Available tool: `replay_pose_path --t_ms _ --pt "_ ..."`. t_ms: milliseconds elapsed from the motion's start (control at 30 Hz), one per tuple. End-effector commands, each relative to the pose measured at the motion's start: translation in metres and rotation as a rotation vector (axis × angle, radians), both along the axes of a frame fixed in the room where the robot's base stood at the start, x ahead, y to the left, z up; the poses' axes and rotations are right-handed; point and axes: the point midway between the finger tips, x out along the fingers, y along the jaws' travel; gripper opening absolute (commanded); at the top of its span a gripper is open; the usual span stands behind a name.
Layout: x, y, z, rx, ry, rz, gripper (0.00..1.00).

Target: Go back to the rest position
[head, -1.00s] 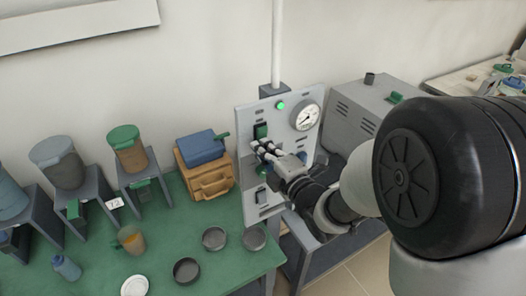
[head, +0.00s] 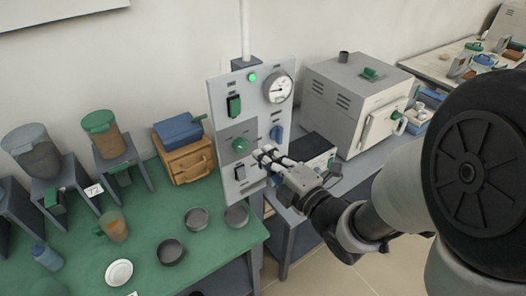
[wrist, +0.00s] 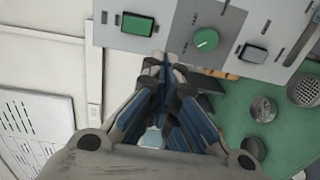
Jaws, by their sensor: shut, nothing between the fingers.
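My gripper (head: 268,158) is shut and empty in front of the lower right part of the grey control panel (head: 220,108). In the wrist view my gripper (wrist: 165,62) points at the panel's edge (wrist: 180,20), fingers together. I cannot tell if the fingertips touch the panel. The panel carries a lit green lamp (head: 252,77), a gauge (head: 279,87), a green rocker switch (head: 234,105), a green knob (head: 241,145), a blue knob (head: 276,133) and a dark switch (head: 239,173). The green knob also shows in the wrist view (wrist: 206,39).
A white muffle furnace (head: 345,105) stands on a grey bench right of the panel. The green table (head: 215,245) at left holds round dishes (head: 171,251), a wooden box (head: 187,163) and canisters on stands (head: 103,135). Open floor (head: 335,275) shows below my arm.

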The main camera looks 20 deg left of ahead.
Motion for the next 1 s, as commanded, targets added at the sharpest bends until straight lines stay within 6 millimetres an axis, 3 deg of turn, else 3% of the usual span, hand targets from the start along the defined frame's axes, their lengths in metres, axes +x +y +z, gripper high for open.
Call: replay_pose_path --t_ms 367,533,667,767,867,1000 --pt "0.001 0.0 0.001 0.0 0.001 -0.003 0.0" --pt "0.014 -0.022 0.003 -0.012 0.088 -0.094 0.0" --pt "0.029 -0.071 0.005 0.006 0.276 -0.296 0.0" --pt "0.029 -0.119 0.007 0.068 0.454 -0.495 0.0" --pt "0.014 -0.166 0.008 0.168 0.629 -0.699 0.0" --pt "-0.031 -0.221 0.006 0.362 0.874 -0.977 0.0"
